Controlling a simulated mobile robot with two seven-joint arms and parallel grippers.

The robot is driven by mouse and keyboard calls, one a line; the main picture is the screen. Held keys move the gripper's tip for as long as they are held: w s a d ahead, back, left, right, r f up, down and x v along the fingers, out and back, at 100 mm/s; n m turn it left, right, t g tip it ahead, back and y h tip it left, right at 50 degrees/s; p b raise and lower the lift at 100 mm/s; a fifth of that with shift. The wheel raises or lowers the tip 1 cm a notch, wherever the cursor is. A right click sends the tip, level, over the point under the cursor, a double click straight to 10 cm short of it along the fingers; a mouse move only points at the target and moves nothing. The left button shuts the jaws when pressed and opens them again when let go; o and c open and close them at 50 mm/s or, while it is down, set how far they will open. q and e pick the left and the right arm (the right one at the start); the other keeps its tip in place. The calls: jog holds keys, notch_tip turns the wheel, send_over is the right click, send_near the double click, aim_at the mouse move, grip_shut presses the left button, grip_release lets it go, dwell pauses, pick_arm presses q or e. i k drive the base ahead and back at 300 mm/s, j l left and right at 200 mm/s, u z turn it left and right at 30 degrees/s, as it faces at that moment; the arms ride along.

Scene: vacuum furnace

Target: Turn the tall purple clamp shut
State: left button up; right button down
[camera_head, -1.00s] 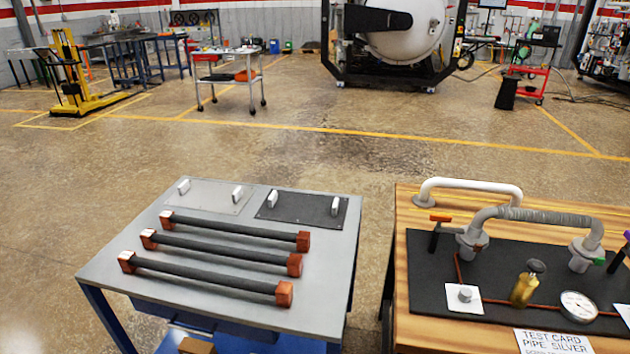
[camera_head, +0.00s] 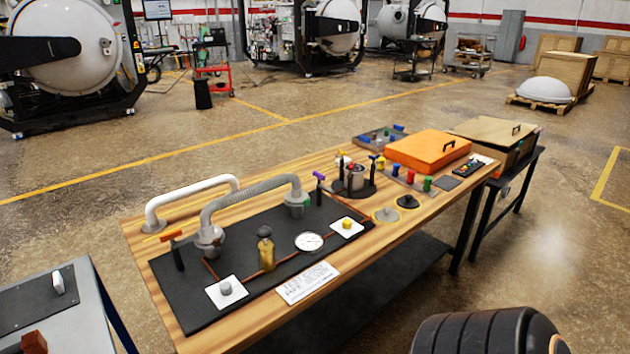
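A clamp with a purple top (camera_head: 319,175) on a dark upright stands at the right end of the black board (camera_head: 240,253), beside the grey flange that ends the ribbed grey hose (camera_head: 250,193). A similar clamp with an orange handle (camera_head: 172,236) stands at the board's left end. Another small blue-purple top (camera_head: 374,157) shows farther back by a round dark stand. I cannot tell from here whether the purple clamp is shut. Neither of my grippers is in view; a dark rounded part at the bottom right seems to be mine.
The wooden bench (camera_head: 150,275) also holds a brass valve (camera_head: 266,250), a gauge (camera_head: 309,242), a white pipe (camera_head: 192,198), a printed card (camera_head: 307,282) and an orange case (camera_head: 428,149). A grey table (camera_head: 85,318) stands at the left. Floor is open at the right.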

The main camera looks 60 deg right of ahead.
aim_at(321, 177)
jog(key=z, duration=1.85)
jog(key=i+l+u, duration=0.1)
jog(key=u, duration=0.75)
jog(key=l+u, duration=0.95)
jog(key=l, duration=0.8)
